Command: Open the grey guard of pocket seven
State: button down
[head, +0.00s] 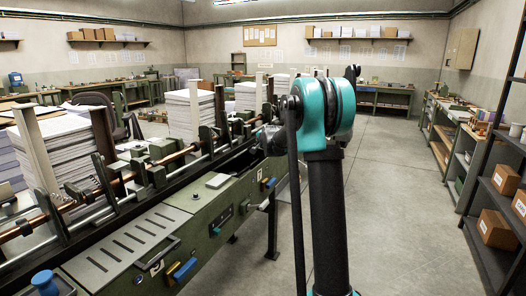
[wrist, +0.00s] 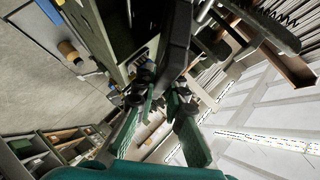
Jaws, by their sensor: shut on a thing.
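The long green gathering machine (head: 190,215) runs from the lower left into the middle distance in the head view, with a row of paper pockets above it. My arm hides the far pockets there, and my gripper is hidden behind the teal joint. In the wrist view my gripper (wrist: 158,104) has its green fingers closed in around the lower end of a dark grey piece (wrist: 177,48). This piece looks like the grey guard; the exact contact is dark and cluttered. No pocket number is readable, and I cannot tell how far the guard is open.
A grey slotted cover (head: 128,246) and a blue knob (head: 44,282) are on the machine's near end. Paper stacks (head: 190,112) stand behind the rail. A shelf rack (head: 490,205) with boxes stands at the right. The floor (head: 400,200) between is clear.

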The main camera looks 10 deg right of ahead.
jog(key=w+a+r, duration=0.1)
jog(key=a+r+n+g+h, duration=0.1)
jog(key=r, duration=0.1)
jog(key=w+a+r+g, duration=0.1)
jog(key=a+r, duration=0.1)
jog(key=shift+w+n+h, duration=0.3)
jog(key=shift+w+n, duration=0.05)
jog(key=shift+n, duration=0.05)
jog(key=shift+w+a+r+n+g+h, duration=0.35)
jog(key=shift+w+a+r, duration=0.25)
jog(key=shift+w+a, duration=0.45)
jog(key=shift+w+a+r+n+g+h, duration=0.25)
jog(key=shift+w+a+r+g+h, duration=0.35)
jog(key=shift+a, duration=0.75)
jog(key=shift+w+a+r+n+g+h, duration=0.15)
jog(key=shift+w+a+r+n+h, duration=0.15)
jog(key=shift+w+a+r, duration=0.6)
jog(key=shift+w+a+f, duration=0.1)
jog(key=shift+a+f, duration=0.15)
jog(key=shift+a, duration=0.05)
jog(key=c, duration=1.6)
grip_release()
jog(key=shift+o, duration=0.2)
